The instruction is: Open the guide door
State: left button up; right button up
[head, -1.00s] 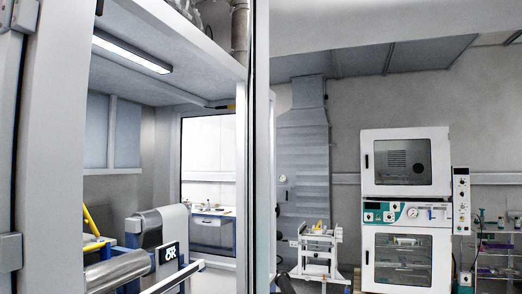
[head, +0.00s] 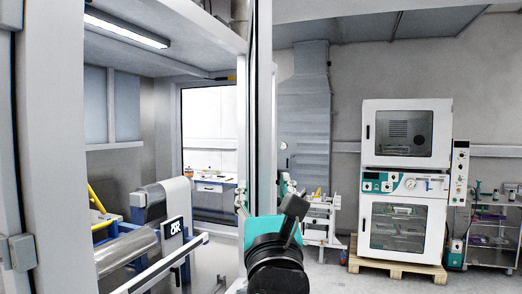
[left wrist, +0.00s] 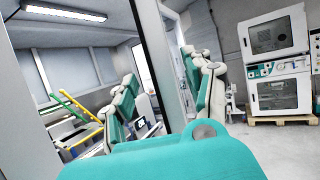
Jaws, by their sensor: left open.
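A tall pale upright with a dark seam (head: 262,100) stands in the middle of the head view; it looks like the guide door's edge, but I cannot tell door from frame for certain. My left gripper (head: 265,195) is in front of it, raised from below, with teal and black parts. In the left wrist view its two teal-and-white fingers (left wrist: 163,80) are spread apart, one on each side of the upright (left wrist: 160,40). Nothing shows gripped, and I cannot tell whether either finger touches. My right gripper is out of view.
A near white post with hinges (head: 55,150) stands at the left. Behind the opening are a metal roller (head: 125,250) and a white rail (head: 165,265). A stacked oven unit (head: 405,175) stands on a pallet (head: 400,264) at the right, with open floor in front.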

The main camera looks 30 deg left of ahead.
aim_at(261, 162)
pick_arm(q)
jog(key=p+x, duration=0.3)
jog(key=x, duration=0.6)
jog(key=shift+w+a+r, duration=0.15)
jog(key=shift+w, duration=0.05)
jog(key=shift+w+a, duration=0.25)
jog(key=shift+w, duration=0.05)
grip_shut()
